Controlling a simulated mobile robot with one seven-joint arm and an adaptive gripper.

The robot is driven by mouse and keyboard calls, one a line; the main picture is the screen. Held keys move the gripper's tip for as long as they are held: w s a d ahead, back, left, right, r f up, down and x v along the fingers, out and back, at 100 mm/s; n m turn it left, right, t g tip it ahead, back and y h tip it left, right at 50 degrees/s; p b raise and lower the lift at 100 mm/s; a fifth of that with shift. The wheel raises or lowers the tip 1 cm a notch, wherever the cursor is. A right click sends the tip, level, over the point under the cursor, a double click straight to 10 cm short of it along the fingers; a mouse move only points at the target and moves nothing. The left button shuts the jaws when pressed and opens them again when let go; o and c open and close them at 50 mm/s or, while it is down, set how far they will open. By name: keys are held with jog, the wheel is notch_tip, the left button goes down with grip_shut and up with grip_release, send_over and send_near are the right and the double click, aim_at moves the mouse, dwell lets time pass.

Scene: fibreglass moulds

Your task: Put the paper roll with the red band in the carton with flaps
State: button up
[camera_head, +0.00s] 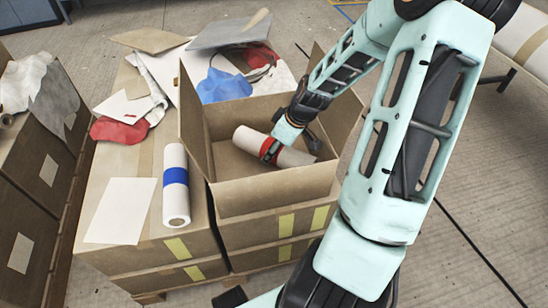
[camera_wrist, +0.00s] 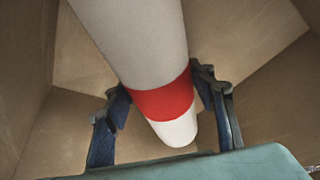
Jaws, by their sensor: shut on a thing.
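The paper roll with the red band (camera_head: 254,140) is white and lies tilted inside the opening of the carton with flaps (camera_head: 238,199), in the head view. My gripper (camera_head: 272,150) is shut on the roll at its red band. In the wrist view the roll (camera_wrist: 140,40) runs between the two fingers (camera_wrist: 165,115), with the carton's brown walls (camera_wrist: 255,50) around it. The carton's flaps stand up at its sides. I cannot tell whether the roll touches the carton's floor.
A white roll with a blue band (camera_head: 175,190) lies on the box left of the carton, beside a white sheet (camera_head: 120,210). Red and blue cloths and flat boards (camera_head: 230,30) lie behind. Another stack of boxes (camera_head: 40,150) stands at the left.

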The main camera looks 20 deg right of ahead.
jog(key=shift+f, duration=1.2)
jog(key=shift+b, duration=0.3)
jog(key=shift+f, duration=0.2)
jog(key=o, duration=1.7)
jog(key=shift+o, duration=0.2)
jog(key=p+v, duration=0.5)
jog(key=v, duration=0.7)
jog(key=shift+w+r+p, duration=0.1)
jog(key=shift+r+p, duration=0.15)
jog(key=shift+p, duration=0.15)
